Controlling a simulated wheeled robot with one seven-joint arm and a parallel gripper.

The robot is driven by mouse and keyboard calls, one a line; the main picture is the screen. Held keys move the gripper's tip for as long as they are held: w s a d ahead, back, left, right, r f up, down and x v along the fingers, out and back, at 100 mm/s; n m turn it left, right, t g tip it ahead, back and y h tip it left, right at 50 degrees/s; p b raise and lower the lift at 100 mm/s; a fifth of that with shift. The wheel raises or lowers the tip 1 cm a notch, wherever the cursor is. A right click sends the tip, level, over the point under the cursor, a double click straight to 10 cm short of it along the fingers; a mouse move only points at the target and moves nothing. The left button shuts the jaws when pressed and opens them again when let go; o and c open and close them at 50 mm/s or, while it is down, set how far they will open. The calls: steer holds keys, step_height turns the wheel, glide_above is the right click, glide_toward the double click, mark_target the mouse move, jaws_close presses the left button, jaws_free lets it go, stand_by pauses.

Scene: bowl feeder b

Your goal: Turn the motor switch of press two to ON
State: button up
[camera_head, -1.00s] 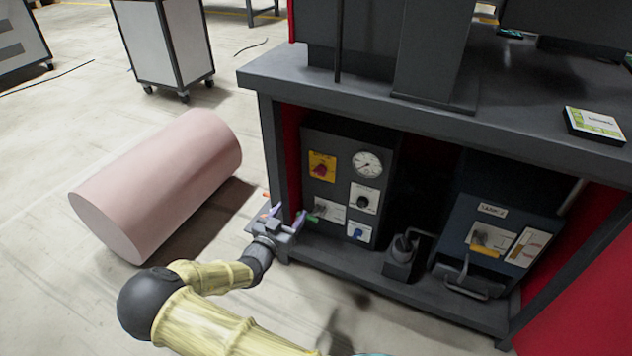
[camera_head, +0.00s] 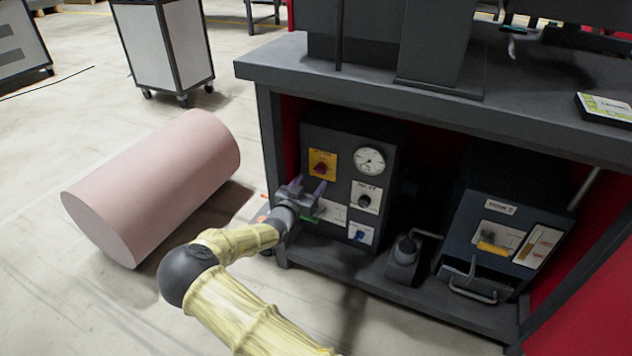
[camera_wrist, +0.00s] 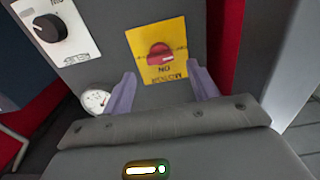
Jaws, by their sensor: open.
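The motor switch is a red knob (camera_head: 321,168) on a yellow plate (camera_head: 330,156), at the upper left of a dark grey control box (camera_head: 343,134) under the bench. In the wrist view the red knob (camera_wrist: 160,53) shows upside down, ahead of my fingers, with its plate (camera_wrist: 172,72) lettered in dark print. My gripper (camera_head: 309,188) is open and empty, just below and left of the plate in the head view. In the wrist view its two purple fingertips (camera_wrist: 160,82) stand either side of the plate's lower edge. They appear apart from the knob.
The box also carries a round gauge (camera_head: 369,161), a black knob (camera_head: 365,201) and a blue switch (camera_head: 361,236). A second dark box (camera_head: 470,210) stands right. The bench top (camera_head: 270,66) overhangs above. A pink cylinder (camera_head: 150,185) lies on the floor left.

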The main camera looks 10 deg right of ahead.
mark_target(318, 172)
steer(key=b+x, duration=0.1)
steer(key=x, duration=0.3)
steer(key=shift+w+d+b, duration=0.15)
steer(key=shift+w+b, duration=0.15)
steer(key=shift+b, duration=0.05)
steer(key=c, duration=1)
